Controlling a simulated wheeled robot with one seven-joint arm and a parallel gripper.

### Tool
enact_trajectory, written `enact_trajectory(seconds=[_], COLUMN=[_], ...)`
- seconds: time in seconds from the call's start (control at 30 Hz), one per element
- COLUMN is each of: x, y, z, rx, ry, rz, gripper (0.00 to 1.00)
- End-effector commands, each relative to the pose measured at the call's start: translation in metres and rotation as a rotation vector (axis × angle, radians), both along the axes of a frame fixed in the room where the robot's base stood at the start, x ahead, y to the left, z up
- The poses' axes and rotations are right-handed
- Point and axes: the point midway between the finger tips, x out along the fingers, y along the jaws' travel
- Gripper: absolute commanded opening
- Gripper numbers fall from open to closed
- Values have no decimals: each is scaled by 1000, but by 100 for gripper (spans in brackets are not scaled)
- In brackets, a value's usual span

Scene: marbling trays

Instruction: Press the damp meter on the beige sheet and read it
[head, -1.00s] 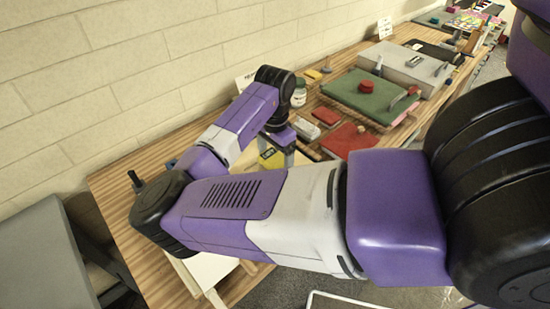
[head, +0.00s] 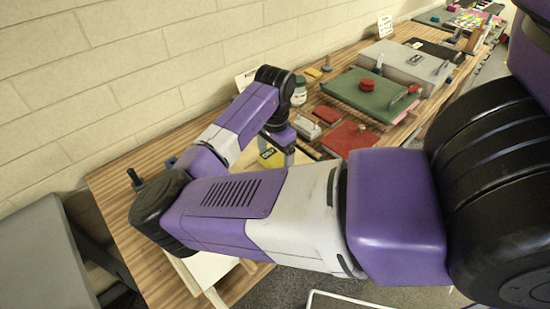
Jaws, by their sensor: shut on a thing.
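My gripper (head: 288,149) points down over the near part of the wood-grain table, partly hidden by my arm. It is shut on the yellow damp meter (head: 272,160), which carries a dark label or display. I cannot read anything on it at this size. A pale beige sheet (head: 248,158) shows around the meter, partly covered by my arm. The meter is low over or on the sheet; I cannot tell whether they touch.
Right of my gripper are a grey-white block (head: 308,127), a red block (head: 327,115) and a red slab (head: 349,141). A jar (head: 299,95) stands behind. A green board (head: 362,97) with a red knob lies farther right. The wall runs along the table's back.

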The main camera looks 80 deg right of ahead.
Motion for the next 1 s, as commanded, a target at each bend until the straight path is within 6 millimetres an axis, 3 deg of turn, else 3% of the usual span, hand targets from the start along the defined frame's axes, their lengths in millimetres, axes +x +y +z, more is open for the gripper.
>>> enact_trajectory(seconds=[1.0], x=[0], y=[0], z=[-9], rx=[0], ry=[0], rz=[0], gripper=[54])
